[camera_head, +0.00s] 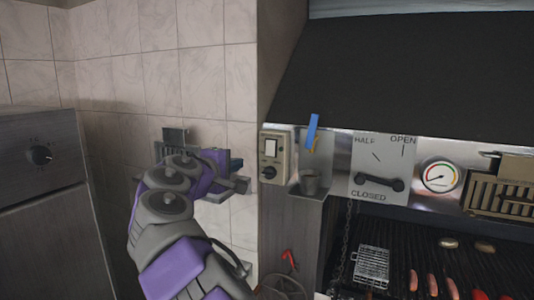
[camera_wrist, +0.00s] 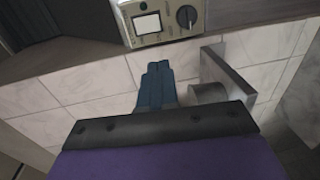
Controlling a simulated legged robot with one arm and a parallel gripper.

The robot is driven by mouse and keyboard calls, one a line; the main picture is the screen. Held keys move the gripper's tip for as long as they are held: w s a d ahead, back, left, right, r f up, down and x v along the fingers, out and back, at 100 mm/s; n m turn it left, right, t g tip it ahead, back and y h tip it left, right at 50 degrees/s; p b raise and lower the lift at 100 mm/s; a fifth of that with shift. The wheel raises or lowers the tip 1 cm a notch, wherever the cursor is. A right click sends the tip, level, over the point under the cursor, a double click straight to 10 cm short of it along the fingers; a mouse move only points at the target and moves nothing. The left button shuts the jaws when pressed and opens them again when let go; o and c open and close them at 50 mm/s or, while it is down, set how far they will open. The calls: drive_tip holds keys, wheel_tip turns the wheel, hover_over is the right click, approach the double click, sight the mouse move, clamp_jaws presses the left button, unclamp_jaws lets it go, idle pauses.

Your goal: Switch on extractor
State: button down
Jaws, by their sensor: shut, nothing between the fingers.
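The control panel (camera_head: 275,157), a cream box with a white rocker switch (camera_head: 270,148) and a black knob (camera_head: 268,173), is on the wall left of the grill. In the wrist view the panel (camera_wrist: 127,28) is at the top, with the white switch (camera_wrist: 147,24) left of the knob (camera_wrist: 186,16). My gripper (camera_head: 238,165) is just left of the panel in the head view, partly hidden by my own arm. Its teal fingers (camera_wrist: 157,68) are together and empty in the wrist view. They point up towards the panel, with a visible gap below it.
A grey metal bracket-like piece (camera_wrist: 232,72) stands close right of my fingers. A metal cup (camera_head: 310,182) and a blue strip (camera_head: 313,131) are right of the panel. Further right are a damper lever plate (camera_head: 369,155), a gauge (camera_head: 439,177) and the grill (camera_head: 455,255) with food.

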drive_tip(key=d, duration=0.1)
drive_tip(key=p, duration=0.1)
approach(269, 155)
drive_tip(key=x, duration=0.2)
drive_tip(key=p+x, duration=0.1)
drive_tip(key=x, duration=0.2)
drive_tip(key=shift+s+d+r, duration=0.1)
drive_tip(key=shift+d+r, duration=0.1)
drive_tip(key=shift+d, duration=0.1)
drive_tip(key=shift+w+d+f+p, duration=0.1)
drive_tip(key=shift+w+p, duration=0.25)
drive_tip(key=shift+p, duration=0.05)
drive_tip(key=shift+w+f, duration=0.1)
drive_tip(key=shift+w, duration=0.4)
drive_tip(key=shift+w+a, duration=0.25)
drive_tip(key=shift+a, duration=0.2)
drive_tip(key=shift+d+p, duration=0.45)
drive_tip(key=shift+d, duration=0.15)
drive_tip(key=shift+a+f, duration=0.15)
